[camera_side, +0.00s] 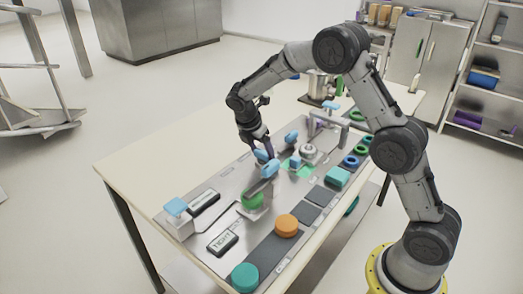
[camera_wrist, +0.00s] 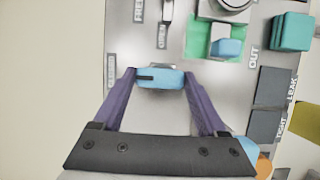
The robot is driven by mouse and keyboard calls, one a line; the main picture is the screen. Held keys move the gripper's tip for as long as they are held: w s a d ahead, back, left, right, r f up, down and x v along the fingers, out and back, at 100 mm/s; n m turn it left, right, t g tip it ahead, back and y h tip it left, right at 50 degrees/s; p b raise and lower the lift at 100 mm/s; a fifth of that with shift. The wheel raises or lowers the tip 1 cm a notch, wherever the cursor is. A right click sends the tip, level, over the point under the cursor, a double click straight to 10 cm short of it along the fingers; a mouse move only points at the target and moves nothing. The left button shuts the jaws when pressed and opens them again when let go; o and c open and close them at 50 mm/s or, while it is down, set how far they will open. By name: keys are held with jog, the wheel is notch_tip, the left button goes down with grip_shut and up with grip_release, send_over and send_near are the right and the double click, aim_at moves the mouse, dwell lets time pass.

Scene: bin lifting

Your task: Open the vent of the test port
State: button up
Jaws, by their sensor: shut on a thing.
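My gripper (camera_wrist: 160,82) is shut on a blue handle (camera_wrist: 160,78). In the wrist view its purple fingers stand at the handle's two ends. A dark mark shows on the handle, and small lettering stands on the plate beside and beyond it. In the side view my gripper (camera_side: 266,152) reaches down to this handle (camera_side: 261,155) on the metal panel (camera_side: 230,179). The part below the handle is mostly hidden. The test port is perhaps the round grey fitting (camera_side: 308,151) by the green patch; I cannot tell for sure.
An orange disc (camera_side: 287,225), a teal disc (camera_side: 245,277), a teal block (camera_side: 337,177) and several rings lie on the table (camera_side: 125,167).

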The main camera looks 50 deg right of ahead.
jog(key=m+g, duration=0.1)
jog(key=m, duration=0.3)
jog(key=shift+w+d+m+g, duration=0.1)
jog(key=shift+w+m+g, duration=0.05)
jog(key=shift+m+g, duration=0.2)
jog(key=m+g, duration=0.1)
jog(key=m, duration=0.1)
jog(key=m+y, duration=0.1)
jog(key=m, duration=0.1)
jog(key=shift+d+m+g, duration=0.1)
jog(key=shift+m+g, duration=0.15)
jog(key=shift+g, duration=0.1)
jog(key=m+y, duration=0.1)
jog(key=m, duration=0.1)
jog(key=m+y, duration=0.1)
jog(key=m, duration=0.1)
jog(key=shift+d+g, duration=0.15)
jog(key=shift+g, duration=0.25)
jog(key=shift+d+r+m+y, duration=0.1)
jog(key=shift+m+y, duration=0.7)
jog(key=shift+m, duration=1.6)
jog(key=o, duration=1.3)
